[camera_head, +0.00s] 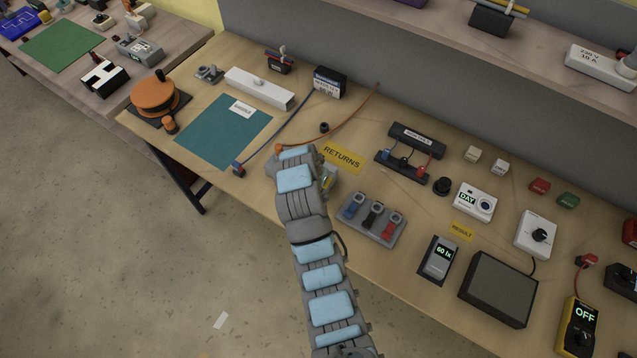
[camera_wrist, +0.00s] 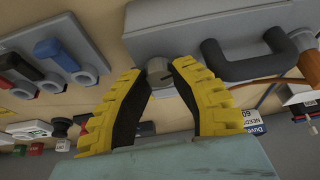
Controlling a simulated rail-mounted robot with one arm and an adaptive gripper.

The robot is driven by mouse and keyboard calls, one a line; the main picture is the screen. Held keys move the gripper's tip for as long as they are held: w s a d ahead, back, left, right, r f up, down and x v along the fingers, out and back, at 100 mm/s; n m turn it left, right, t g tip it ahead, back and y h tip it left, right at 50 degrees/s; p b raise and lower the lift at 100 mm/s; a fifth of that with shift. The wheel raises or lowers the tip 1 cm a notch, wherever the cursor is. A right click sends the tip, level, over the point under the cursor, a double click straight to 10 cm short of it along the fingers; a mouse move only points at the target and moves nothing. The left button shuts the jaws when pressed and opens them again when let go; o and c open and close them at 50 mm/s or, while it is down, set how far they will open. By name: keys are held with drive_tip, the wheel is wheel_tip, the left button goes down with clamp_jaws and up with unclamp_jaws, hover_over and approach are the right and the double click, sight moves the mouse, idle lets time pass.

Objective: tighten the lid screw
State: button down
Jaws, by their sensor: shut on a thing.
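My gripper (camera_wrist: 158,74) has its two yellow-ridged fingers closed in on a small round grey screw (camera_wrist: 158,68) at the edge of a grey box (camera_wrist: 190,22). A black handle (camera_wrist: 258,62) stands on the box to the right of the fingers in the wrist view. In the head view, my gripper (camera_head: 326,183) is over the table's front part, and my arm hides most of the grey box (camera_head: 331,172). I cannot tell how far the screw is seated.
A grey holder (camera_head: 371,220) with blue, black and red connectors stands close to the right of my gripper; it also shows in the wrist view (camera_wrist: 62,40). A yellow RETURNS label (camera_head: 342,157) and an orange cable (camera_head: 350,118) lie behind. A teal mat (camera_head: 220,132) lies to the left.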

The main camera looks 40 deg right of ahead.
drive_tip(key=shift+a+f+m+g+b, duration=0.15)
drive_tip(key=shift+m+g+b, duration=0.25)
drive_tip(key=shift+m+b, duration=0.4)
drive_tip(key=c, duration=0.8)
unclamp_jaws()
drive_tip(key=shift+r+p, duration=0.2)
drive_tip(key=shift+p, duration=0.1)
